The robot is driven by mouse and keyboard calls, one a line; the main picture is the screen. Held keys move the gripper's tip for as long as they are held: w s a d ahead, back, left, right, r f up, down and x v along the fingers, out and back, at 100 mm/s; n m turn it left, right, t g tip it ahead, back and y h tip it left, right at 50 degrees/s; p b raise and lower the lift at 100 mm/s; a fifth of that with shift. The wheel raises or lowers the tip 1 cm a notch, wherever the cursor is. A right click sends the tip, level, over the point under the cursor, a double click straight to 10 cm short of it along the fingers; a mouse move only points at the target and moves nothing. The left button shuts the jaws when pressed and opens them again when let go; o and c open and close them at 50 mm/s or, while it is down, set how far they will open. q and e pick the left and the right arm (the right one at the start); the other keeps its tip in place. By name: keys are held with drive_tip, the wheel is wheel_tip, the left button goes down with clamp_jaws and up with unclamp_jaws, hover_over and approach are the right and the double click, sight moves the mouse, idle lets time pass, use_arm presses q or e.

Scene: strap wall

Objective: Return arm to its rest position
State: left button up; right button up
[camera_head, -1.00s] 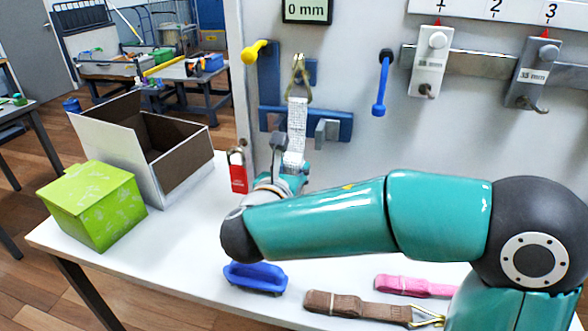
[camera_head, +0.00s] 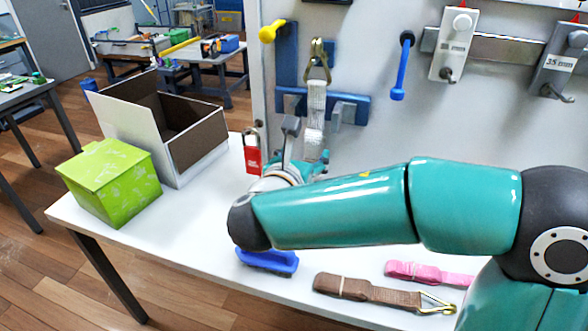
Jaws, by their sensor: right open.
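My right arm comes in from the right, and its gripper (camera_head: 306,148) is at the wall end of the table, by the lower end of the hanging grey-white strap (camera_head: 315,105). Its jaws are open, with one grey finger to the left of the strap and the other near its lower right. The strap hangs from a metal hook (camera_head: 318,60) on the wall. I cannot tell whether a finger touches the strap. My wrist and forearm hide part of the gripper and the table. My left gripper is not in view.
A red padlock (camera_head: 252,152) is just left of the gripper. A blue handled block (camera_head: 268,262), a brown strap (camera_head: 367,291) and a pink strap (camera_head: 428,274) lie in front of the forearm. An open box (camera_head: 150,140) and a green box (camera_head: 112,183) stand left.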

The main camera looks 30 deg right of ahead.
drive_tip(key=v, duration=1)
wheel_tip(320, 180, down, 19)
drive_tip(key=a+m+g+y, duration=0.1)
drive_tip(key=g+y, duration=0.3)
drive_tip(key=g, duration=0.1)
drive_tip(key=s+a+f+m+g+y+p, duration=0.1)
drive_tip(key=s+a+f+m+g+y, duration=0.5)
drive_tip(key=f, duration=0.5)
drive_tip(key=s+a+f+m+g+y+p, duration=0.1)
drive_tip(key=s+a+f+m+y, duration=0.3)
drive_tip(key=s+f+m, duration=0.55)
wheel_tip(320, 180, down, 9)
drive_tip(key=w+d+m+t+y, duration=0.1)
drive_tip(key=w+m+t+y, duration=0.1)
drive_tip(key=m, duration=0.9)
drive_tip(key=shift+m+t, duration=0.3)
drive_tip(key=shift+m, duration=0.05)
drive_tip(key=shift+w, duration=0.2)
